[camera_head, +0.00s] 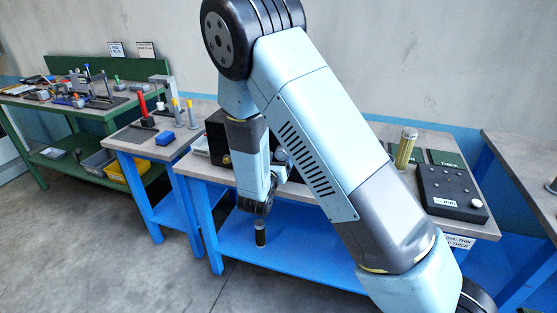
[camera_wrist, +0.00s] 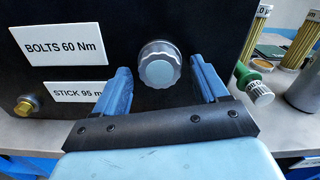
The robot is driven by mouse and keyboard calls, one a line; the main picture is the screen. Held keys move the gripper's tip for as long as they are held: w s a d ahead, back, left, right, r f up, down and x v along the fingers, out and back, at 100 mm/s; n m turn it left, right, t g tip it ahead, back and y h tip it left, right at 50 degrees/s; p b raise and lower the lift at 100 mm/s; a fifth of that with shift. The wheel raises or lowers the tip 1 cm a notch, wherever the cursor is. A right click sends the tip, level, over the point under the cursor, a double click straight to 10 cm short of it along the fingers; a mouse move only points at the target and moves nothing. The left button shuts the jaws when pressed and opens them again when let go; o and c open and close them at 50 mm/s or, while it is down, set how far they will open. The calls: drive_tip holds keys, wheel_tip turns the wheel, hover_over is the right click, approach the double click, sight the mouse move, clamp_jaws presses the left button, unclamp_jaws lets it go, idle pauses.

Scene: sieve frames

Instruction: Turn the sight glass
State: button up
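In the wrist view a ribbed silver knob with a round pale cap (camera_wrist: 159,70) sticks out of the face of a black box (camera_wrist: 205,18). It is the part that best fits the sight glass, though no label names it. My gripper (camera_wrist: 160,64) is open, with one blue finger to the left of the knob and one to the right. Gaps show on both sides, so the fingers look apart from it.
A label reading "BOLTS 60 Nm" (camera_wrist: 63,46) and a yellow-tipped fitting (camera_wrist: 27,106) are on the box's left side. A dark block (camera_head: 452,194) lies on the bench's right part.

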drive_tip(key=c, duration=1)
drive_tip(key=shift+c, duration=0.2)
drive_tip(key=shift+a+m, duration=0.1)
drive_tip(key=shift+m, duration=0.2)
drive_tip(key=m, duration=0.4)
drive_tip(key=shift+a, duration=0.1)
drive_tip(key=m, duration=0.6)
drive_tip(key=shift+m, duration=0.4)
drive_tip(key=m, duration=1.2)
drive_tip(key=shift+s, duration=0.1)
